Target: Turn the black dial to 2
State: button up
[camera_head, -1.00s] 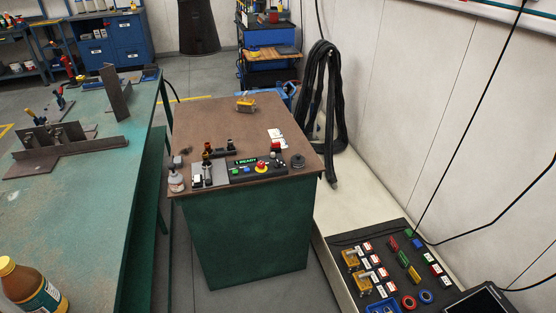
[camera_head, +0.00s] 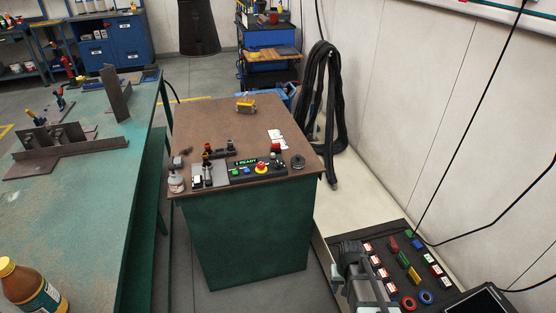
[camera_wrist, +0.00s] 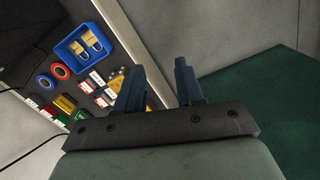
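A control box (camera_head: 245,173) with a lit green "READY" display and coloured buttons sits at the front of the brown-topped green cabinet (camera_head: 225,123) in the head view. A red button on a yellow base (camera_head: 261,168) is on it. The black dial is too small to make out for certain, and its setting cannot be read. My gripper (camera_wrist: 158,68) shows two dark fingers standing apart with nothing between them in the wrist view. In the head view it is at the lower right, over the parts board and well away from the control box.
The parts board (camera_head: 345,238) holds tags, coloured blocks and rings; a blue bin with padlocks (camera_wrist: 86,46) shows in the wrist view. Small bottles (camera_head: 176,182) and fittings crowd the box's left side. A green bench (camera_head: 95,200) stands left. Black hoses hang by the wall.

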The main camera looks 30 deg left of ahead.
jog(key=w+a+r+n+t, duration=0.1)
jog(key=w+a+r, duration=0.6)
jog(key=a, duration=0.3)
notch_tip(320, 180, up, 34)
jog(key=n, duration=0.3)
send_over(278, 162)
notch_tip(278, 162, down, 13)
jog(key=shift+s+d+f, duration=0.1)
jog(key=shift+c, duration=0.3)
grip_shut()
